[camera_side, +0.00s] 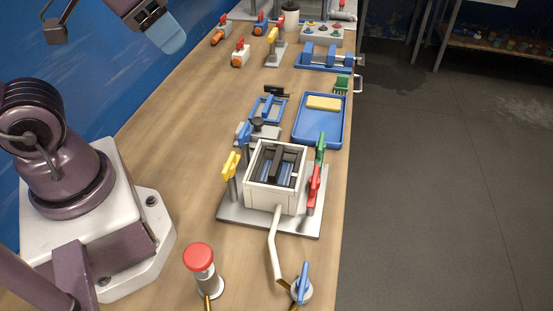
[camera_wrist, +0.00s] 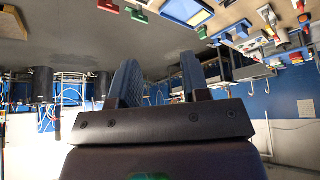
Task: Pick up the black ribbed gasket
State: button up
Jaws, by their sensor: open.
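I cannot clearly make out the black ribbed gasket. A white open-topped box (camera_side: 272,200) on a grey plate holds black frame-like parts (camera_side: 275,165) with blue between them, and the gasket may be among these. A small black piece (camera_side: 277,91) also lies behind a blue frame (camera_side: 268,107); its ribbing is too small to tell. My gripper (camera_wrist: 158,75) is open and empty, its two blue fingers apart. In the side view, a blue finger of my gripper (camera_side: 170,38) shows at the upper left, raised and well away from the box.
Yellow, blue, green and red (camera_side: 314,185) upright clamps stand around the box. A blue tray (camera_side: 319,138) with a yellow sponge (camera_side: 323,103) lies behind it. A red-topped button (camera_side: 199,257) and a blue-handled valve (camera_side: 301,285) stand in front.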

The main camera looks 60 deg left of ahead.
jog(key=m+t+y, duration=0.4)
jog(key=m+y, duration=0.5)
jog(key=m, duration=1.8)
send_near(275, 167)
jog(key=shift+y, duration=0.3)
jog(key=x, duration=0.9)
jog(key=shift+w+f, duration=0.2)
jog(key=shift+f, duration=0.1)
grip_shut()
